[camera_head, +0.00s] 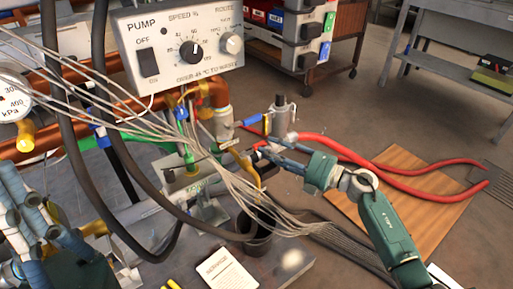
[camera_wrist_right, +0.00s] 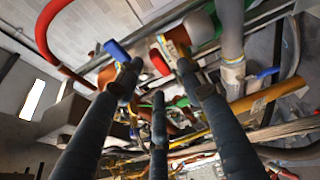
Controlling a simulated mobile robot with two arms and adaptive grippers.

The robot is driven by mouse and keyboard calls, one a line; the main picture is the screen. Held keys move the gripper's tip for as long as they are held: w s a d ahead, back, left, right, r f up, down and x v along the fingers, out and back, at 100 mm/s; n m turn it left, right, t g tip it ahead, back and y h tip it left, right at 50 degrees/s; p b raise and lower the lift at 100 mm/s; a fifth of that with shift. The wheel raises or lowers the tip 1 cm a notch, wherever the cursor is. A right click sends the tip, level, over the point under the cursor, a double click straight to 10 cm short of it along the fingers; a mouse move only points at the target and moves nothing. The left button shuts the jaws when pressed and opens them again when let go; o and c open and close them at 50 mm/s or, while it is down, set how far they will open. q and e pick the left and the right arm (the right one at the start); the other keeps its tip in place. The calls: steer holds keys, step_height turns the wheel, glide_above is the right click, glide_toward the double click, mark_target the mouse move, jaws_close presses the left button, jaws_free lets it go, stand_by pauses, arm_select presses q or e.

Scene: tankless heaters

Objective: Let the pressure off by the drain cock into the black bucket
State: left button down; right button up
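The black bucket (camera_head: 256,244) stands low under the pipework, partly hidden by grey cables. Above it is a brass spout (camera_head: 247,168), which I take for the drain cock's outlet. A small red handle (camera_wrist_right: 160,62) shows in the right wrist view; I cannot tell for sure that it is the cock's. My right gripper (camera_head: 277,150) is at the pipework, above and right of the bucket. Its fingers (camera_wrist_right: 157,76) are spread, with the red handle beyond and between their tips; no grip shows. My left gripper (camera_head: 38,218) is at the lower left, its fingertips unclear.
A pump control box (camera_head: 178,45) and pressure gauge (camera_head: 12,97) sit above the copper pipes. Blue handles (camera_wrist_right: 117,50) are close to the right fingers. Grey cables and dark hoses cross before the bucket. Red hoses (camera_head: 400,185) run over a wooden board (camera_head: 410,215).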

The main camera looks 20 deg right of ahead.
mark_target(258, 144)
steer(key=b+x, duration=0.1)
steer(key=x, duration=0.4)
jaws_close()
